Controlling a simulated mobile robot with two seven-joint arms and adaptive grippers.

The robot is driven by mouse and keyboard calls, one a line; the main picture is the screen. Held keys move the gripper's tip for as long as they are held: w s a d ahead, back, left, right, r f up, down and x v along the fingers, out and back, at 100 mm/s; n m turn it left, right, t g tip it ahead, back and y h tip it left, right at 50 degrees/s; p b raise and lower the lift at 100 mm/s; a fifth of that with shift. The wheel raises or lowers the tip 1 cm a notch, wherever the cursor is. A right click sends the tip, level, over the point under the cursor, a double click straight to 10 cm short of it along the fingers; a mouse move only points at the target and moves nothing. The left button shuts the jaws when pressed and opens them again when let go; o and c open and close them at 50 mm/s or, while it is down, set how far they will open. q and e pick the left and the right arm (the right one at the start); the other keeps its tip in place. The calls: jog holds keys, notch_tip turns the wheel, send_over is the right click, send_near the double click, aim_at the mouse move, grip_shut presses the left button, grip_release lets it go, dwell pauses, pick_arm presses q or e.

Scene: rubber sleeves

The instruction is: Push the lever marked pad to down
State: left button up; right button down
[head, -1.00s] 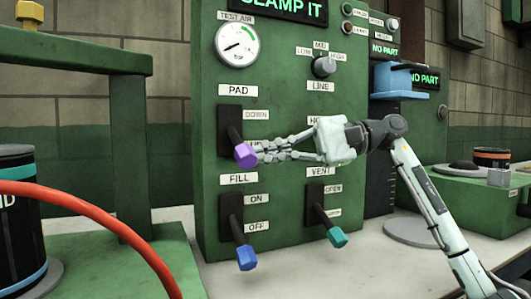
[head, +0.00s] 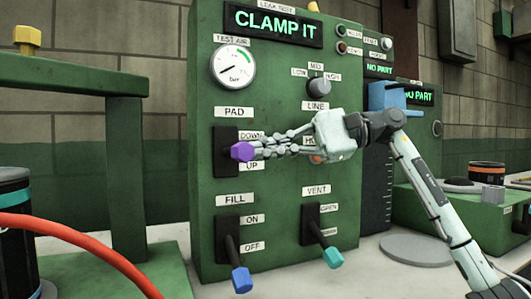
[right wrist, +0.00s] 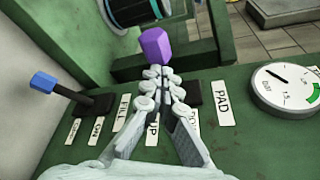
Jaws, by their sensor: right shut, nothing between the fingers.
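The lever marked PAD has a purple knob (head: 243,151) on the green panel (head: 280,185). The knob sits about between the DOWN label above and the UP label below. In the right wrist view the purple knob (right wrist: 155,46) is just beyond the fingertips. My right gripper (head: 258,152) is shut and empty, its fingertips against or very near the knob's side; exact contact is hard to tell. The gripper (right wrist: 157,73) partly hides the lever slot and the labels behind it. My left gripper is not in view.
Below are the FILL lever with a blue knob (head: 241,280) and the VENT lever with a teal knob (head: 332,257). A gauge (head: 233,66) and a display (head: 272,24) reading CLAMP IT are above. A red hose (head: 85,259) crosses the lower left.

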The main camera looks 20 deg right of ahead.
jog(key=shift+a, duration=0.1)
dwell(1.1)
jog(key=v, duration=1.2)
jog(key=shift+s, duration=0.1)
